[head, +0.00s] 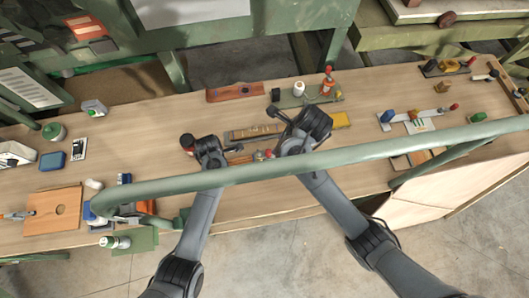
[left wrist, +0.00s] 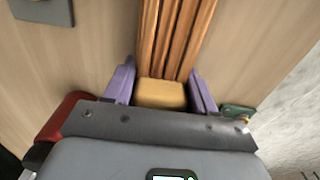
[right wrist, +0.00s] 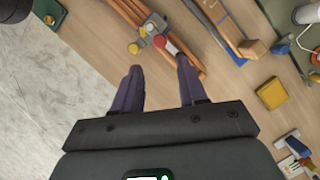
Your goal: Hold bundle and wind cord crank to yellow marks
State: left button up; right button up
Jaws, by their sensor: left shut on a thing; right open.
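The bundle of long brown wooden strips (left wrist: 178,40) runs away from my left gripper (left wrist: 160,82), whose purple fingers are shut on both sides of a yellow block at the bundle's near end. The bundle also shows in the right wrist view (right wrist: 118,18), lying over the bench. The cord crank, with a red knob (right wrist: 160,41) and small yellow parts, sits at the bundle just ahead of my right gripper (right wrist: 158,70). That gripper is open and empty, its fingers apart from the knob. In the head view, the red knob (head: 268,154) shows between both wrists. I cannot make out the cord or marks.
The wooden bench (head: 330,175) has free room right of the arms. A green rail (head: 400,148) crosses in front. Behind the grippers are a tray with strips (head: 255,132), a reddish wooden block (head: 235,92) and a green tray with bottles (head: 300,98).

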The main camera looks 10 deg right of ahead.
aim_at(269, 151)
jog(key=a+f+n+h, duration=0.1)
jog(key=n, duration=0.6)
jog(key=w+a+n+g+h, duration=0.1)
jog(key=n, duration=0.7)
jog(key=w+a+f+n+g+h, duration=0.1)
jog(key=n, duration=0.7)
jog(key=shift+w+a+f, duration=0.1)
jog(key=shift+f, duration=0.2)
jog(key=shift+a+f, duration=0.15)
jog(key=shift+f, duration=3.15)
